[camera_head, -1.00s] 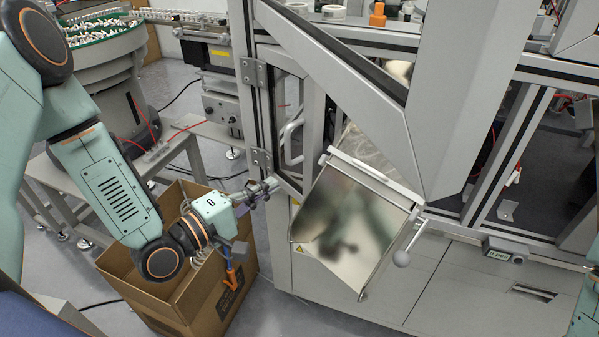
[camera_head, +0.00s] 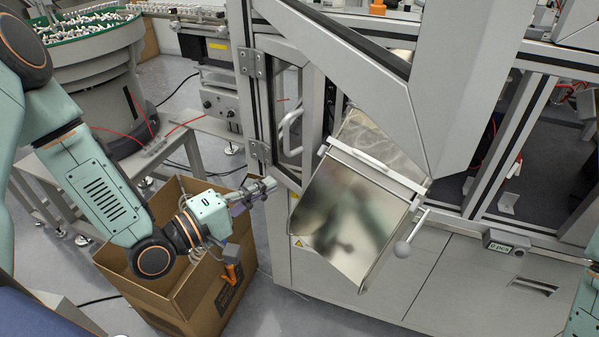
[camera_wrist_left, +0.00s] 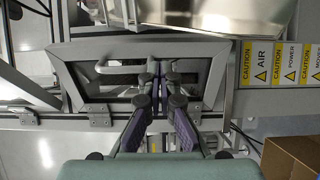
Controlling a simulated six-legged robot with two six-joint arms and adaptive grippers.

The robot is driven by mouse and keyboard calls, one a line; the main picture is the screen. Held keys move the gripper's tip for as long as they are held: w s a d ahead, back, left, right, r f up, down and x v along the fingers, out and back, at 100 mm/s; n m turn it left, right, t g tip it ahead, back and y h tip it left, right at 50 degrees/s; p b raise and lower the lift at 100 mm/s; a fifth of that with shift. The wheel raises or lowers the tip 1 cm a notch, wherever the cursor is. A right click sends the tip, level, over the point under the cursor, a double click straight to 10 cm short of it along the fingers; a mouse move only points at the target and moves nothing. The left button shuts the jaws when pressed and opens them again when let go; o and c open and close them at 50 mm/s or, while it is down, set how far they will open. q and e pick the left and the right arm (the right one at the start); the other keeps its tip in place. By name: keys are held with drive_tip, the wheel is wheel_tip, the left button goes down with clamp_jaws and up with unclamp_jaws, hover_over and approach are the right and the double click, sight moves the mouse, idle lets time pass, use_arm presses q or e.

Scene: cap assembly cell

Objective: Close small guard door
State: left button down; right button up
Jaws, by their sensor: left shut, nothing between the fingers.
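The small guard door (camera_head: 288,98) is a grey-framed clear panel with a bent bar handle (camera_head: 291,127). It hangs on two hinges from the machine's left post, and I cannot tell how far it stands from its frame. My left gripper (camera_head: 270,186) is shut and empty just below the lower hinge (camera_head: 260,152). In the left wrist view the shut fingers (camera_wrist_left: 158,72) overlap the door frame (camera_wrist_left: 75,52), with the handle (camera_wrist_left: 118,67) left of the fingertips. Contact with the door cannot be told. My right gripper is not in view.
An open cardboard box (camera_head: 180,298) stands below my left gripper. A round feeder bowl (camera_head: 95,40) stands at the back left.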

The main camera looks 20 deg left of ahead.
use_arm(q)
drive_tip(key=b, duration=0.2)
approach(319, 156)
drive_tip(key=shift+x, duration=2.4)
drive_tip(key=shift+f, duration=0.25)
drive_tip(key=shift+w+d, duration=0.15)
drive_tip(key=shift+w, duration=0.05)
drive_tip(key=b+x, duration=0.1)
drive_tip(key=x, duration=0.4)
drive_tip(key=shift+w, duration=0.25)
drive_tip(key=shift+w+d, duration=0.15)
drive_tip(key=shift+w, duration=0.35)
